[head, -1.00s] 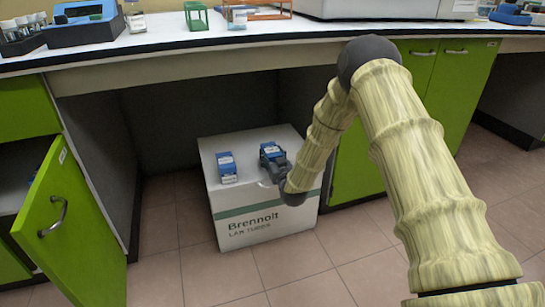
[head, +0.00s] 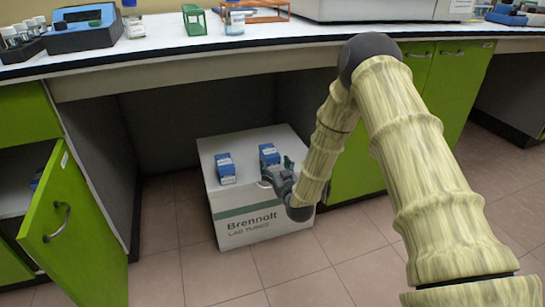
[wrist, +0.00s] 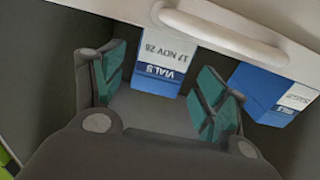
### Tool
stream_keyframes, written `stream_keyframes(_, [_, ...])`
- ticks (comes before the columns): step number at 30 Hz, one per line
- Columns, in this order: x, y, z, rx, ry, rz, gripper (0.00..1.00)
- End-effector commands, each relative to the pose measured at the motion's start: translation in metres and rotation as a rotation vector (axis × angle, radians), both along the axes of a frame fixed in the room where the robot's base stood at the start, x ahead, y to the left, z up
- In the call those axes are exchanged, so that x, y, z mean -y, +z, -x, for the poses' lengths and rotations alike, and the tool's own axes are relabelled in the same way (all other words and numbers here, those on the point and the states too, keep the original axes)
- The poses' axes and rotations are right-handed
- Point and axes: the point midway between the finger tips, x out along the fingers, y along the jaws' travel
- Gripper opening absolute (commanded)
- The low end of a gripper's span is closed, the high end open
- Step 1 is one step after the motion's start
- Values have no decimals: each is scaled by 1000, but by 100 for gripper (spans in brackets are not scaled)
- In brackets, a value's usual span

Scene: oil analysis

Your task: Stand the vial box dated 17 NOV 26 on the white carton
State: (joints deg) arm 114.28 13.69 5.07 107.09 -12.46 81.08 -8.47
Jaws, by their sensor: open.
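The white carton (head: 262,228) stands on the floor under the bench. The vial box (head: 269,155) nearest my gripper stands upright on the carton's top, towards the right. In the wrist view its label (wrist: 168,55) is upside down and reads 17 NOV, with the year hard to tell between 26 and 28. My gripper (head: 277,173) is open and empty, just in front of this box. In the wrist view the green-padded fingers (wrist: 162,88) are spread, with the box beyond their tips and apparently clear of them.
A second blue vial box (head: 225,168) stands on the carton's left; it also shows in the wrist view (wrist: 262,88). A green cabinet door (head: 75,225) hangs open at left. The bench top (head: 170,47) overhangs the carton. The floor in front is clear.

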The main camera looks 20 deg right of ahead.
Motion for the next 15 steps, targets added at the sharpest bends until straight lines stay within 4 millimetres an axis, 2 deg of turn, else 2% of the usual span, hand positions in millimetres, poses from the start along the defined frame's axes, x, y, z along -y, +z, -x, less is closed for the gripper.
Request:
stream_keyframes(3, [1,2,21,-2,-1,0,73])
stream_keyframes(7, [2,1,39,-2,-2,0,73])
stream_keyframes(15, [3,0,54,-1,-2,1,73])
